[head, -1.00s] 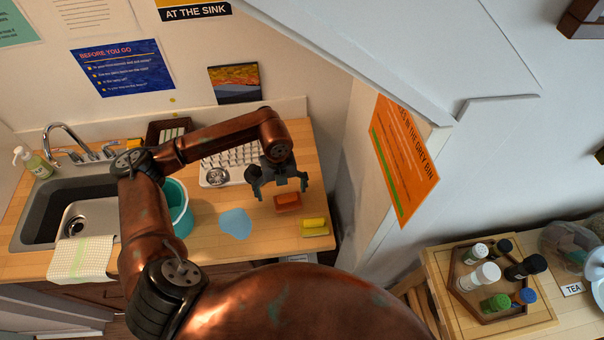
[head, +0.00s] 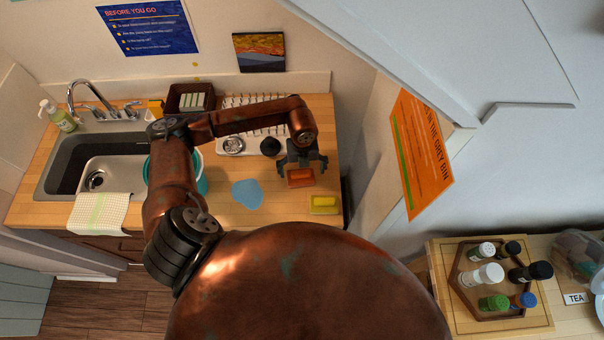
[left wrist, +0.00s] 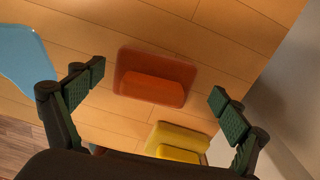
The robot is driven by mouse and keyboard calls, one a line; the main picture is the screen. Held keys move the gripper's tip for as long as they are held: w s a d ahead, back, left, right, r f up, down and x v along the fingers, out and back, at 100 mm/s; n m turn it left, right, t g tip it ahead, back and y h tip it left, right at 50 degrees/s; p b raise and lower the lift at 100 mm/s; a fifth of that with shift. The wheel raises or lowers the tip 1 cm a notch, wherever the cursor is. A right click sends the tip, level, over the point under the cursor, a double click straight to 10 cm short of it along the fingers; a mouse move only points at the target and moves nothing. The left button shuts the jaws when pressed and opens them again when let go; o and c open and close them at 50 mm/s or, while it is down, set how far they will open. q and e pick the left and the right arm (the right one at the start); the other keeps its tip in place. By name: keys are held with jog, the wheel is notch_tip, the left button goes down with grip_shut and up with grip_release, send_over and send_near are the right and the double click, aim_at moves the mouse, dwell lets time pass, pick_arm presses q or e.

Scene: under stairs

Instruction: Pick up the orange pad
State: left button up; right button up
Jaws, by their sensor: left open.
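The orange pad (head: 301,178) lies on the wooden counter, a flat rectangle with a raised grip block on top. It also shows in the left wrist view (left wrist: 153,76), between and a little beyond the fingertips. My left gripper (head: 303,168) is open above the pad, one finger to each side of it. In the left wrist view my left gripper's (left wrist: 158,98) fingers are wide apart and nothing is between them in their grasp. My right gripper is in neither view.
A yellow pad (head: 323,204) lies close to the orange pad, toward the counter's front edge. A teal bucket (head: 202,181), a sink (head: 62,165) and a white dish rack (head: 262,104) are nearby. A wall closes off the right.

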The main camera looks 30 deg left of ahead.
pick_arm(q)
jog(key=shift+s+r, duration=0.25)
jog(key=shift+s, duration=0.45)
jog(key=shift+c, duration=0.2)
jog(key=shift+w+f, duration=0.15)
jog(key=shift+w, duration=0.2)
jog(key=c, duration=0.5)
jog(key=shift+c, duration=0.7)
jog(key=shift+s, duration=0.25)
jog(key=shift+c, duration=0.8)
jog(key=c, duration=0.3)
jog(key=shift+s, duration=0.1)
jog(key=c, duration=0.5)
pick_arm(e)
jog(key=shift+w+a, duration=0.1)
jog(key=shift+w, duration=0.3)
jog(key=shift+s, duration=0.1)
